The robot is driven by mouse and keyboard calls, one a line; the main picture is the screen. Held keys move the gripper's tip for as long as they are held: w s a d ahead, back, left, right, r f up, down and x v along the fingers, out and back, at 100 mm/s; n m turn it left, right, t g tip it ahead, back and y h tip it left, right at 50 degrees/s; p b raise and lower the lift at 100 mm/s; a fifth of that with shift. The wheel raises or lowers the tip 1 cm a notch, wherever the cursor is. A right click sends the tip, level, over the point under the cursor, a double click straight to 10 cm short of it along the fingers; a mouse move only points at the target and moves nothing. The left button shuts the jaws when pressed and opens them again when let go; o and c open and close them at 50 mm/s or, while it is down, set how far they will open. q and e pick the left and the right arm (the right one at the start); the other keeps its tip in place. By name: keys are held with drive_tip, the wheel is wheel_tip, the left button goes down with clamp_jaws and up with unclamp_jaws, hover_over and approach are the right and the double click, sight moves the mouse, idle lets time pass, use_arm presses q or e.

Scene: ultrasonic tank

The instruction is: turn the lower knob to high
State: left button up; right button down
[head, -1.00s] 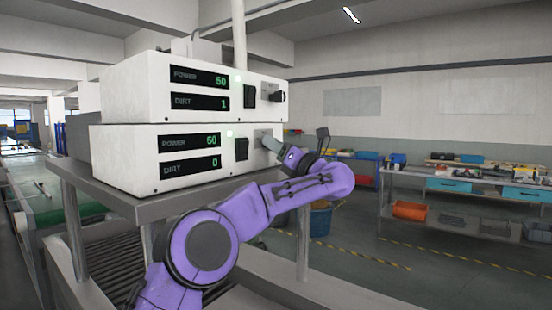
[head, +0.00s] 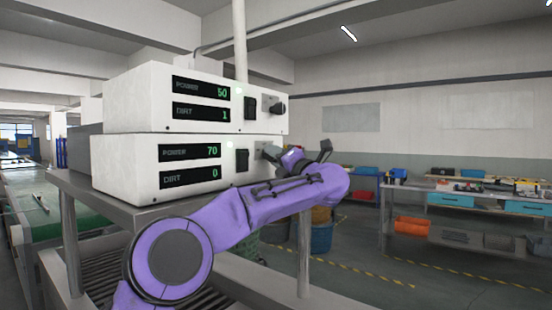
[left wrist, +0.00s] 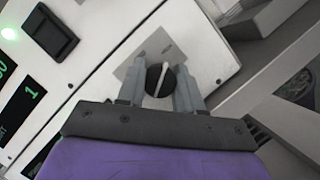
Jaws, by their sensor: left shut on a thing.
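Two white control boxes are stacked. The upper box (head: 150,91) shows power 50 and dirt 1; the lower box (head: 122,164) shows power 70 and dirt 0. In the left wrist view the lower knob (left wrist: 158,78) is a dark disc with a white pointer line, on a grey plate (left wrist: 150,50). My left gripper (head: 270,153) is at the right of the lower box's front, hiding this knob in the head view. Its fingers (left wrist: 160,92) are shut on either side of the knob. My right gripper is not in view.
The upper knob (head: 277,108) sticks out just above my left gripper. Black switches sit left of the knobs, on the upper box (head: 250,107) and the lower box (head: 242,160). A blue bin (head: 321,238) stands on the floor behind my arm. A workbench (head: 470,190) is farther right.

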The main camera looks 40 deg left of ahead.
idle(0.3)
use_arm(q)
drive_tip(key=o, duration=1)
drive_tip(key=shift+o, duration=0.2)
drive_tip(key=b+v, duration=0.4)
drive_tip(key=v, duration=0.6)
drive_tip(key=shift+d+b, duration=0.25)
drive_tip(key=shift+b, duration=0.05)
drive_tip(key=shift+s, duration=0.1)
drive_tip(key=shift+f, duration=0.1)
